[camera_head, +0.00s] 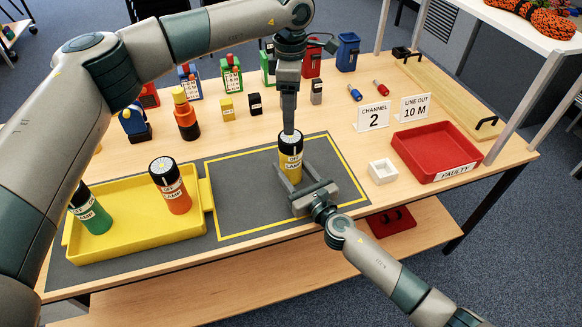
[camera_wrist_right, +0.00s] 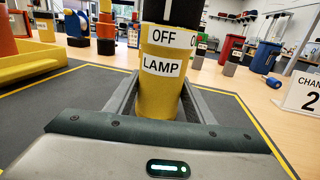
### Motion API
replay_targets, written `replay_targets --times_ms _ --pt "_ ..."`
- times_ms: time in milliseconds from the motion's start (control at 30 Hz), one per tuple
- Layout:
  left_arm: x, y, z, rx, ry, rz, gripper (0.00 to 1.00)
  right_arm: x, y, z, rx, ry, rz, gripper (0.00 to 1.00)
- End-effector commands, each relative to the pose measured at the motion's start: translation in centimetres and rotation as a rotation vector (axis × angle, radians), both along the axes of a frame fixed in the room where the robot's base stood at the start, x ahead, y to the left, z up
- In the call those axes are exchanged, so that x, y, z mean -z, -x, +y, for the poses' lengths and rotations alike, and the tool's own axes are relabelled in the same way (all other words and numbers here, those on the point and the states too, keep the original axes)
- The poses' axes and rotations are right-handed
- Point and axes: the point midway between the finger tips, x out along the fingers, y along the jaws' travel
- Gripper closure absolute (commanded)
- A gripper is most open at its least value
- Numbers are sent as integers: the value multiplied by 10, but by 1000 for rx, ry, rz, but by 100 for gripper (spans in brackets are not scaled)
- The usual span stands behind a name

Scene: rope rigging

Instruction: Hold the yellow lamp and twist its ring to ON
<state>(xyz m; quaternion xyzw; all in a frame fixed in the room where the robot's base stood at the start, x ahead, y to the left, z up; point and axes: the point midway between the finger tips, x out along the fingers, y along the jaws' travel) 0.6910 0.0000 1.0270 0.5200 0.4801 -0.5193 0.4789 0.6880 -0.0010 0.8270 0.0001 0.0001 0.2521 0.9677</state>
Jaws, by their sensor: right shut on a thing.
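The yellow lamp (camera_head: 292,172) stands upright on the grey mat inside the yellow outline, and it fills the middle of the right wrist view (camera_wrist_right: 162,95). It has a black ring (camera_head: 290,143) on top and labels reading OFF and LAMP. My right gripper (camera_head: 289,178) is shut on the lamp's yellow body from the front right, one finger along each side. My left gripper (camera_head: 289,131) points straight down at the black ring. Its fingertips are seen edge-on, so I cannot tell their opening or whether they touch the ring.
A red tray (camera_head: 437,150) labelled FAULTY and a white box (camera_head: 382,171) lie to the right. CHANNEL 2 (camera_head: 373,116) and LINE OUT signs (camera_head: 415,107) stand behind.

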Motion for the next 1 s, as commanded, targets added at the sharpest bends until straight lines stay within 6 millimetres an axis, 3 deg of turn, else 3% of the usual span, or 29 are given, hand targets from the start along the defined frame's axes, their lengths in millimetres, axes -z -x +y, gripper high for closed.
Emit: replay_targets --times_ms 467,1000 --pt "7 0 0 -2 1 1 38 1 0 0 0 0 1 78" --pt "64 1 0 -2 1 1 38 0 0 0 0 0 1 78"
